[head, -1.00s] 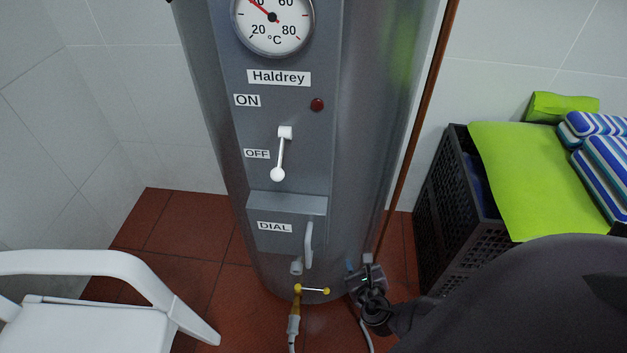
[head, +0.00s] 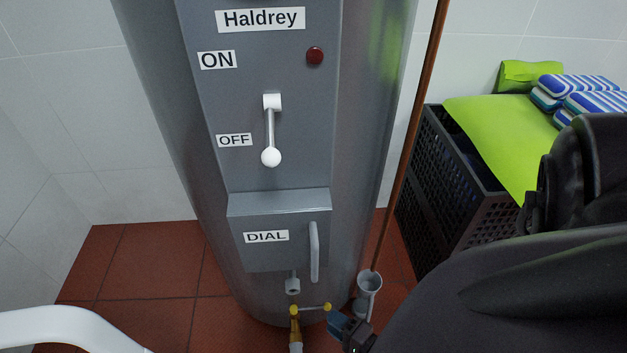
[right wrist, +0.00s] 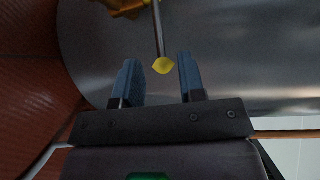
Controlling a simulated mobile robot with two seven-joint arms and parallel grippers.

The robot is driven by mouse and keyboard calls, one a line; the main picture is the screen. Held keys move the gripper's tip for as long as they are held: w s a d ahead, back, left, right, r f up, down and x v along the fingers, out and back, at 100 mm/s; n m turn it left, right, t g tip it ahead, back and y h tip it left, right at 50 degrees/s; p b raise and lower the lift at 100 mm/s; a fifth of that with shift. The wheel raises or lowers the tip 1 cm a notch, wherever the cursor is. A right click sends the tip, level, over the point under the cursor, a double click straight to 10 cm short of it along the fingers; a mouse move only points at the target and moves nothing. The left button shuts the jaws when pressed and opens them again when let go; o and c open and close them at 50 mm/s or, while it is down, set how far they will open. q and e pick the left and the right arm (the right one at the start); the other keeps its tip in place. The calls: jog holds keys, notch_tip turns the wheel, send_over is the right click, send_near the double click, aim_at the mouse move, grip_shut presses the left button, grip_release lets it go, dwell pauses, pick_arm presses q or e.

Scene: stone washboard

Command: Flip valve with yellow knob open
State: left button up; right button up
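The valve (head: 295,311) is a small brass-yellow fitting low on the grey boiler. Its thin metal lever points right and ends in a yellow knob (head: 328,307). My right gripper (head: 337,318) is just right of and below the knob in the head view. In the right wrist view the gripper (right wrist: 160,78) is open, and the yellow knob (right wrist: 163,65) sits between its blue fingertips, with visible gaps on both sides. The lever runs up from the knob there. My left gripper is not in view.
The boiler (head: 190,150) carries a white-knobbed ON/OFF lever (head: 270,140) and a DIAL box (head: 280,235). A copper pipe (head: 405,150) and grey funnel (head: 368,285) stand beside my right gripper. A black crate (head: 440,190) is right; a white chair (head: 70,325) is lower left.

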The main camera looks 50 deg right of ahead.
aim_at(312, 308)
jog(key=w+f+b, duration=0.1)
jog(key=w, duration=0.5)
jog(key=shift+w+d, duration=0.25)
grip_shut()
